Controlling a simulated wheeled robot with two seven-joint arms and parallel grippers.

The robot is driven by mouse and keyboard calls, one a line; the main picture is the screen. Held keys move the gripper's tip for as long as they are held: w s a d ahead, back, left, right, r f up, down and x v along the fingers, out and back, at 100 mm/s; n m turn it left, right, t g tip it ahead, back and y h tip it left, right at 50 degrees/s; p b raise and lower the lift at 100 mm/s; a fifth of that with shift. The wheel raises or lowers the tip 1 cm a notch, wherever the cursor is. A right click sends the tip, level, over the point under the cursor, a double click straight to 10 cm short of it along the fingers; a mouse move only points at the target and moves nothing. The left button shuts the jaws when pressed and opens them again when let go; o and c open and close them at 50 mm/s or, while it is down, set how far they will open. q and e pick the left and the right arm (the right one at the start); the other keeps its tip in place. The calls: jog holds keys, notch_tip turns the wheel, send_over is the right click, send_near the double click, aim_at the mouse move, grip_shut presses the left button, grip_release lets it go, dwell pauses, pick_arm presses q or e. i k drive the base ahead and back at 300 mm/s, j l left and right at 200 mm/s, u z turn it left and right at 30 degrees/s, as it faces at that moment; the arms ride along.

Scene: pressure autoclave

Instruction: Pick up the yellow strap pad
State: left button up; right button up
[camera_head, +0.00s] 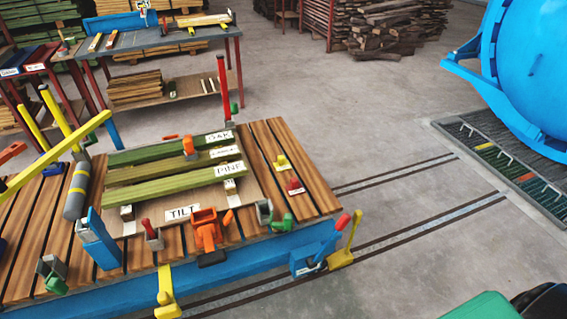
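A small yellow piece (283,162), which looks like the yellow strap pad, lies on the wooden slats at the right part of the blue-framed cart (315,240). A similar red piece (294,187) lies just in front of it, apart from it. Neither of my grippers is in view, and nothing is seen touching the yellow piece.
Stacked green boards (175,182) labelled OAK and PINE lie left of the yellow piece. A red upright post (223,88) stands behind them. An orange clamp (207,230) sits at the cart's front edge. Floor right of the cart is mostly clear, with rails.

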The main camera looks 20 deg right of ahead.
aim_at(282, 165)
jog(key=i+l, duration=0.1)
jog(key=l, duration=0.3)
jog(key=i+l, duration=0.1)
jog(key=l, duration=0.3)
jog(key=i+l, duration=0.1)
jog(key=l, duration=0.3)
jog(key=i+l, duration=0.1)
jog(key=l, duration=0.3)
jog(key=i+l, duration=0.1)
jog(key=l, duration=0.3)
jog(key=u, duration=0.05)
